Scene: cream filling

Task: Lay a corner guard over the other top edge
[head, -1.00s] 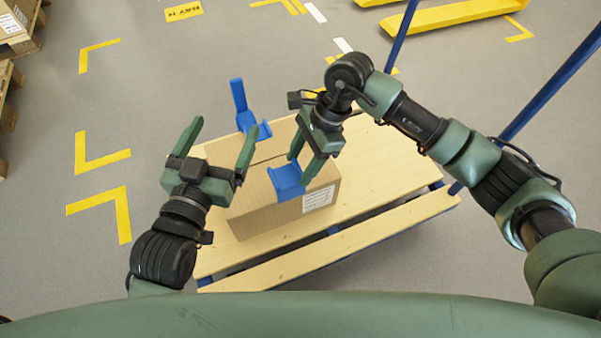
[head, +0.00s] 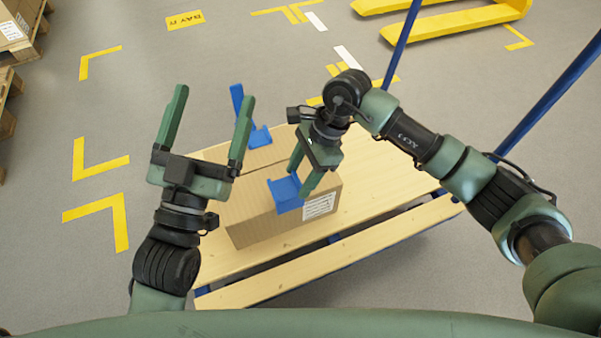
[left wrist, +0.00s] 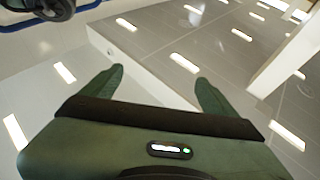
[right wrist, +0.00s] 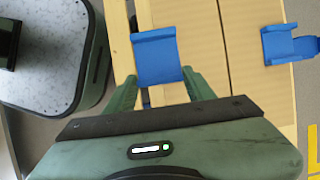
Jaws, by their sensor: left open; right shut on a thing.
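A closed cardboard box (head: 255,222) sits on the wooden cart deck. My right gripper (head: 303,178) is shut on a blue corner guard (head: 285,194) at the box's near top edge. The guard also shows between the fingers in the right wrist view (right wrist: 158,55); I cannot tell whether it touches the box. Another blue guard (head: 259,138) lies at the opposite, far top edge and shows at the right of the right wrist view (right wrist: 283,43). My left gripper (head: 213,98) is open and empty, left of the box, fingers pointing away. The left wrist view shows no guard.
The cart's wooden deck (head: 385,170) is bare to the right of the box. Blue cart posts (head: 403,42) rise at the right. A yellow pallet jack (head: 460,20) stands far back. Loaded pallets (head: 18,30) are at the far left. The floor left of the cart is clear.

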